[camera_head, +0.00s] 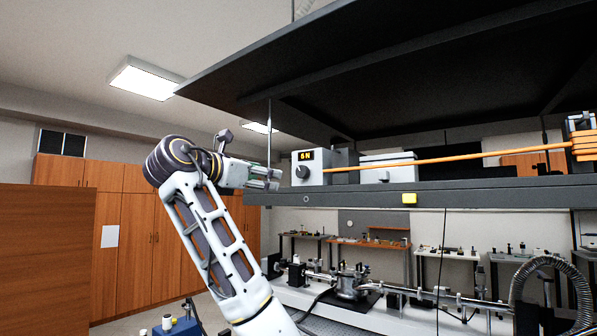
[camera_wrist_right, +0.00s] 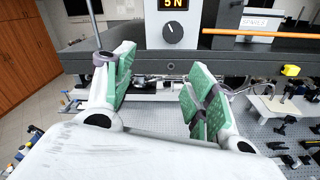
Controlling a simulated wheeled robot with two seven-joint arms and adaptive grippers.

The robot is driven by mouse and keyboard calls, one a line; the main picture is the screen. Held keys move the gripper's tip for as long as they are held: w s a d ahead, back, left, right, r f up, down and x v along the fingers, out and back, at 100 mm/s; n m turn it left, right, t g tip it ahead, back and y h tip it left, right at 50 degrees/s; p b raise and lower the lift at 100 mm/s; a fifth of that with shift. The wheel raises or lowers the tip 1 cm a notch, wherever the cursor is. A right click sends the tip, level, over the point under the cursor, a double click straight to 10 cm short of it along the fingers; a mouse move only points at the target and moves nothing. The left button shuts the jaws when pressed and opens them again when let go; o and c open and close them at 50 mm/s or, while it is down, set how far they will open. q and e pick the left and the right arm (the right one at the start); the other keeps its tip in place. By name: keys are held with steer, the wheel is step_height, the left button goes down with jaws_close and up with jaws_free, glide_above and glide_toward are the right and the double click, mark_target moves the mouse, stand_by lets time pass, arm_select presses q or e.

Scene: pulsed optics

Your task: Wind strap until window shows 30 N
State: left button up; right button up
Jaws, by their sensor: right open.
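A pale box (camera_head: 320,166) stands on the shelf's left end, with a lit window (camera_head: 307,155) and a dark round knob (camera_head: 302,172). In the right wrist view the window (camera_wrist_right: 173,4) reads 5 N, and the knob (camera_wrist_right: 172,33) has a pale pointer mark. An orange strap (camera_head: 450,157) runs taut from the box to the right. My right gripper (camera_head: 272,179) is just left of the knob, apart from it. In the right wrist view its green-padded fingers (camera_wrist_right: 160,88) are spread and empty, with the knob ahead, above the gap. My left gripper is not in view.
The dark shelf edge (camera_head: 360,199) runs under the box, with a yellow block (camera_head: 409,198) on its front. A thin vertical rod (camera_head: 269,130) rises near the gripper. A dark canopy (camera_head: 400,60) hangs above. An optics bench (camera_head: 390,305) is below.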

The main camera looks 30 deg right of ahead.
mark_target(301, 170)
steer(key=s+r, duration=0.2)
steer(key=shift+s+r, duration=0.15)
steer(key=shift+r, duration=0.15)
steer(key=p+x, duration=0.4)
steer(key=x, duration=0.9)
steer(key=shift+d+r, duration=0.15)
steer(key=shift+d, duration=0.25)
steer(key=c, duration=1)
steer(key=shift+c, duration=0.2)
steer(key=shift+m, duration=0.5)
